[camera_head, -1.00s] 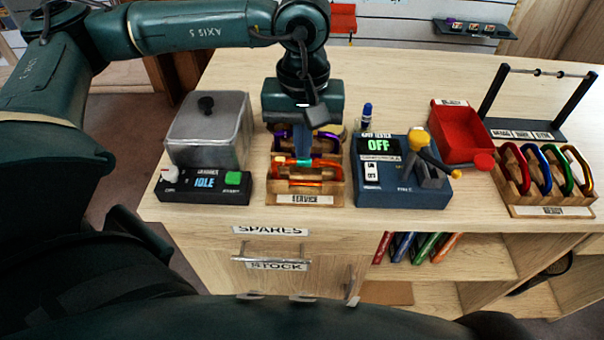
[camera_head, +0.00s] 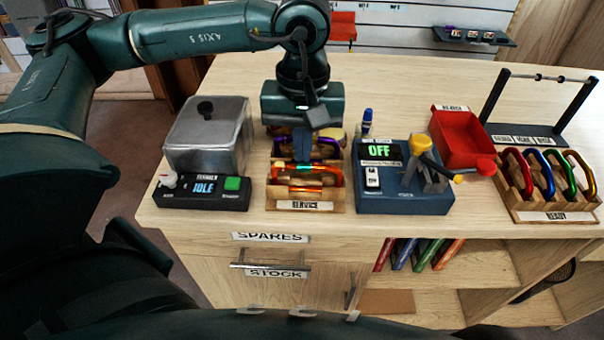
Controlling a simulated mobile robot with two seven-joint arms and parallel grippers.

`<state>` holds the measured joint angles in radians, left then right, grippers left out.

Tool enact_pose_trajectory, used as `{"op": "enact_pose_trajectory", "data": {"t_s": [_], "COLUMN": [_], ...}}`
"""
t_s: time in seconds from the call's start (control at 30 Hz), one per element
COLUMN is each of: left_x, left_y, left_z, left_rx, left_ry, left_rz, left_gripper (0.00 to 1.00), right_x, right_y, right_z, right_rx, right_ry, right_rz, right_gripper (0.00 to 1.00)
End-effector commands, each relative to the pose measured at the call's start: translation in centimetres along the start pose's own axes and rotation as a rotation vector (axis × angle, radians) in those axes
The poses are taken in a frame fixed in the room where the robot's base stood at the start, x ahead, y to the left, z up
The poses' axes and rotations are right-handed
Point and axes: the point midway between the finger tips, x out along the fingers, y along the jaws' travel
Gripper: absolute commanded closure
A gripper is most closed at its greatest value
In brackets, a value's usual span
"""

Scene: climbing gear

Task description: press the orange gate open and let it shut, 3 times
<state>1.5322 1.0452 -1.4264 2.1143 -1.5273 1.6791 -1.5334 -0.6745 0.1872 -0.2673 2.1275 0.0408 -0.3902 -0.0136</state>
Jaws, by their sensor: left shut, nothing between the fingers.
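The orange carabiner (camera_head: 334,172) lies in the front slot of the wooden service rack (camera_head: 306,206), with a purple one (camera_head: 328,148) behind it. A short teal band (camera_head: 303,167) shows on the orange carabiner's upper bar, probably at its gate. My left gripper (camera_head: 302,153) comes down from above over the rack, its fingers shut and empty, just behind and above the orange carabiner. Whether the fingertips touch the gate cannot be told. The gate looks in line with the bar, as far as it shows. My right gripper is not in view.
A lidded grey tank (camera_head: 208,135) on a unit reading IDLE stands left of the rack. A blue tester (camera_head: 403,200) reading OFF with a yellow-handled lever stands close on the right. Beyond are a red bin (camera_head: 462,150) and a ready rack (camera_head: 545,200) of several carabiners.

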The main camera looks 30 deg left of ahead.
Motion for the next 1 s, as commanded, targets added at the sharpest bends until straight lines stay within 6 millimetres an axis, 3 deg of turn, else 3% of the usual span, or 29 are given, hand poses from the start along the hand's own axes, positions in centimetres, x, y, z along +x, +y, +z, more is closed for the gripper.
{"op": "enact_pose_trajectory", "data": {"t_s": [0.43,1.0], "left_x": [-4.6,-4.9], "left_y": [0.1,0.1], "left_z": [0.0,0.0], "left_rx": [0.000,0.000], "left_ry": [0.002,0.002], "left_rz": [0.003,0.003], "left_gripper": [1.00,1.00], "right_x": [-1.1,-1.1], "right_y": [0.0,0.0], "right_z": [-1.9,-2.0], "right_rx": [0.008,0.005], "right_ry": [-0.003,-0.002], "right_rz": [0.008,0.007], "right_gripper": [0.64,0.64]}}
